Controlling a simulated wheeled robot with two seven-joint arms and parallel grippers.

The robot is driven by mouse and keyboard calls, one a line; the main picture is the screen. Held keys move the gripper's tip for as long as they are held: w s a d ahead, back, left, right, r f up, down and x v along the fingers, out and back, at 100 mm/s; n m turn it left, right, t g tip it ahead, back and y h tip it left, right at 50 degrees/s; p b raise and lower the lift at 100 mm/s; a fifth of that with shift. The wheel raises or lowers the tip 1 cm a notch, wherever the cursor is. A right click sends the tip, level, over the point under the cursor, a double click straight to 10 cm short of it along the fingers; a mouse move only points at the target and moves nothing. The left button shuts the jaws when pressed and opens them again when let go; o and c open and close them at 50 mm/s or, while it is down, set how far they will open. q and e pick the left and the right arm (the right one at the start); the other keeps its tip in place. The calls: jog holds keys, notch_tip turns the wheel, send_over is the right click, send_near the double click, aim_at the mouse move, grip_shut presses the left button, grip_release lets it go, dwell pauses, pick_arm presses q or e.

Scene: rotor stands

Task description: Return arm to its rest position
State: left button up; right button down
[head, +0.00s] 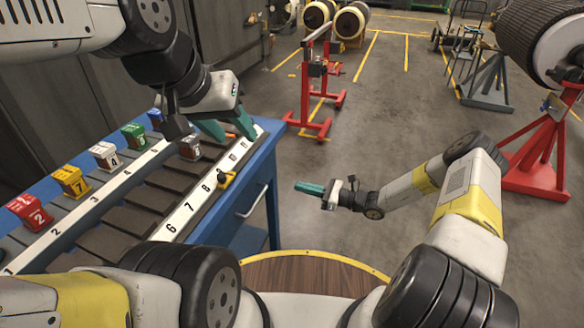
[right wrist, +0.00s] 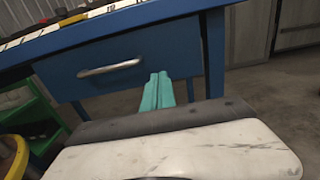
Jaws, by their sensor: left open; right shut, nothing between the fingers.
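My left gripper (head: 230,128) is open, with its teal fingers pointing down over the far end of the blue workbench (head: 262,160). A small grey numbered block (head: 190,148) sits on the bench just left of the fingers. I see nothing held in it. My right gripper (head: 308,188) is shut and empty, held out over the open floor to the right of the bench. In the right wrist view its two teal fingers (right wrist: 158,92) lie together, in front of a blue drawer (right wrist: 130,75) with a metal handle.
Numbered blocks in red (head: 28,212), yellow (head: 70,180), white (head: 105,156) and green (head: 134,136) line the bench's far-left strip. A small yellow item (head: 226,179) is near the bench edge. Red stands (head: 308,95) and (head: 545,155) are beyond. The floor between is clear.

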jog(key=s+d+r+n+g+h, duration=0.25)
jog(key=s+r+n, duration=0.2)
jog(key=r, duration=0.35)
jog(key=s+d+r+n+g+h, duration=0.1)
jog(key=s+d+r+n+h, duration=0.1)
jog(key=s+r+n+h, duration=0.35)
jog(key=s+d+r+n+g+h, duration=0.15)
jog(key=r+n, duration=0.35)
jog(key=r, duration=0.6)
jog(key=s+d+r+n+t+h, duration=0.2)
jog(key=s+d+r+n+t, duration=0.1)
jog(key=s+d+r, duration=0.2)
jog(key=s+d+r+n+t+h, duration=0.3)
jog(key=s+d+r, duration=0.2)
jog(key=s+r, duration=0.4)
jog(key=s, duration=0.3)
jog(key=shift+d+r+n+h, duration=0.2)
jog(key=shift+r+n+h, duration=0.15)
jog(key=shift+r+n, duration=0.05)
